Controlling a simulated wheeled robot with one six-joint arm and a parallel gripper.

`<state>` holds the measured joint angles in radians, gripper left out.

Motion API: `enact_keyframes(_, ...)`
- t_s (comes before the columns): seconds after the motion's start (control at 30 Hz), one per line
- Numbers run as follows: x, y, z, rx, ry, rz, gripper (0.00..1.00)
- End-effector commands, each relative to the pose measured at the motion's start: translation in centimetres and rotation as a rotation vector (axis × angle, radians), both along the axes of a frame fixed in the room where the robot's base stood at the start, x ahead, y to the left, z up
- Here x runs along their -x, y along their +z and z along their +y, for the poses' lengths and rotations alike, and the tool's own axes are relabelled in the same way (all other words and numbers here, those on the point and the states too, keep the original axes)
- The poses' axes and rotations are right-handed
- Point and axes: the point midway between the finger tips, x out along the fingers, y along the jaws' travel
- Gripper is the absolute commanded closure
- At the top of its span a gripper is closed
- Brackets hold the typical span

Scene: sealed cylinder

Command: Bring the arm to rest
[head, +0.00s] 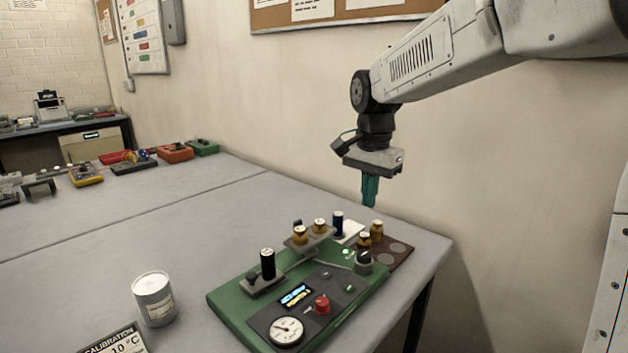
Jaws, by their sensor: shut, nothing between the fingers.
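My gripper (370,190) hangs at the end of my arm, which reaches in from the upper right. Its teal fingers point straight down and are shut with nothing between them. It hovers above the far right part of the grey table (130,215), behind the green device board (225,298), and touches nothing that I can see.
A grey can (154,299) stands left of the board. Several coloured devices line the far table edge. The wall is close behind my gripper.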

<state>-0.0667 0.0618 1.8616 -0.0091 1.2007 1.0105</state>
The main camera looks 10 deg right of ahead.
Motion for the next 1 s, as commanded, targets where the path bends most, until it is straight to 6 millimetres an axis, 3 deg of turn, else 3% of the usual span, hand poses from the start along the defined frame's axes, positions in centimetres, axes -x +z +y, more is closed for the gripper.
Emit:
enact_keyframes(0.17, 0.4, -0.5, 0.0, 0.002, 0.122, 0.016, 1.00)
enact_keyframes(0.27, 2.6, -1.9, -0.2, 0.000, 0.263, 0.057, 1.00)
enact_keyframes(0.57, 13.6, -2.1, -1.5, -0.012, 0.660, 0.078, 1.00)
enact_keyframes(0.8, 23.7, -3.0, -2.5, -0.002, 0.903, 0.037, 1.00)
enact_keyframes(1.0, 29.1, -4.1, -3.0, 0.026, 0.955, -0.020, 1.00)
